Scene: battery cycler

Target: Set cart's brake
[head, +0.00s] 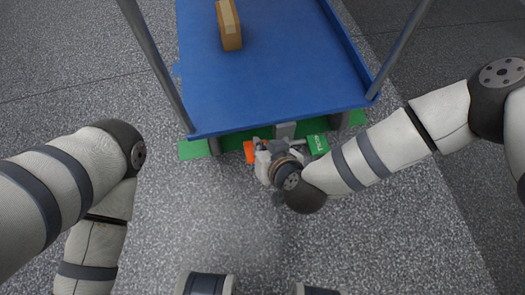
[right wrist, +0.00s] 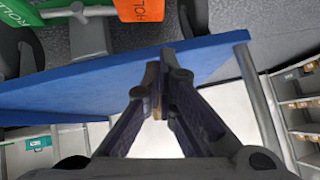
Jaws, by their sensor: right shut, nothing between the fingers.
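The cart (head: 265,75) has a blue deck, with its near edge facing me. Under that edge sit a grey block (head: 285,130), an orange plate (head: 249,152) on the left and a green plate (head: 318,144) on the right. A light grey bar (head: 297,143) reaches from near the block toward the green plate. My right gripper (head: 264,150) is at this edge, just right of the orange plate; contact cannot be told. In the right wrist view my right gripper (right wrist: 163,65) is shut and empty, before the blue deck edge (right wrist: 205,62). My left gripper is out of frame.
A brown box (head: 229,25) lies on the deck. Grey posts (head: 155,65) rise at the cart's sides. The speckled floor (head: 200,225) before the cart is clear. Shelves (right wrist: 300,115) show at the right of the right wrist view.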

